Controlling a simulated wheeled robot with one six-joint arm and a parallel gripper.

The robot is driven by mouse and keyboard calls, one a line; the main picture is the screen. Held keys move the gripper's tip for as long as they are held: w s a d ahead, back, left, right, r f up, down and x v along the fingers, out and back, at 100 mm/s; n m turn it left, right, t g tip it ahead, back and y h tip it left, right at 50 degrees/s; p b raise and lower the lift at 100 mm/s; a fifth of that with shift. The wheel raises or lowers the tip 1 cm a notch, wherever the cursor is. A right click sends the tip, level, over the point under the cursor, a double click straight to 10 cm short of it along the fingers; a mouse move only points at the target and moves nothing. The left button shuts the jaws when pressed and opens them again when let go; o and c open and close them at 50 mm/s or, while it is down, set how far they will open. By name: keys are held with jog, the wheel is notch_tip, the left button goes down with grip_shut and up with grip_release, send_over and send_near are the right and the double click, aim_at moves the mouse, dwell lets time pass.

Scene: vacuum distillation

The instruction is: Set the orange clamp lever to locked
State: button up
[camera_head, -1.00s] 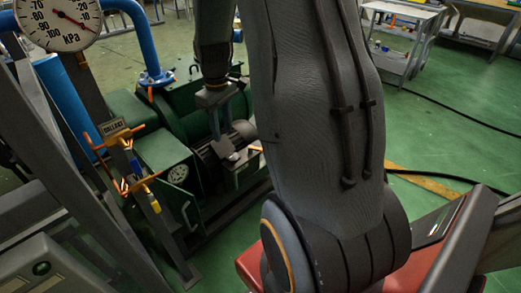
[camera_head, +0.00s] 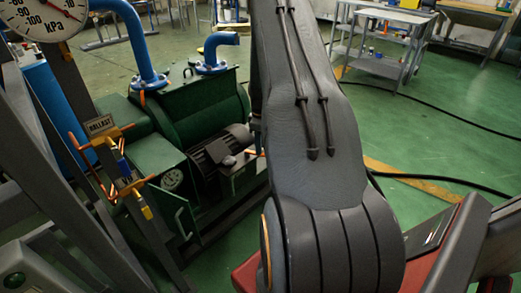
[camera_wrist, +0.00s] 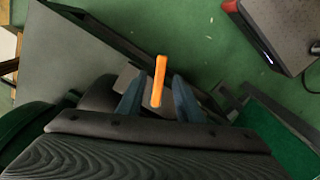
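An orange bar, which looks like the clamp lever (camera_wrist: 159,80), shows in the wrist view, pointing up and slightly tilted. My gripper (camera_wrist: 158,98) is open, with one blue-grey finger on each side of the bar and visible gaps between. I cannot tell whether the bar is at the fingers' depth or beyond them. My gripper is hidden behind my arm in the head view, and I cannot make out this lever's locked or unlocked position.
A green pump housing (camera_head: 190,115) with blue pipes (camera_head: 140,50) stands left of my arm. Orange-handled valves (camera_head: 123,180) by a BALLAST sign (camera_head: 100,124) and a pressure gauge (camera_head: 45,10) are at the left. A grey cart (camera_head: 385,50) stands far back. Green floor is open at the right.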

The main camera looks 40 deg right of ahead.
jog(key=shift+f, duration=1.25)
grip_shut()
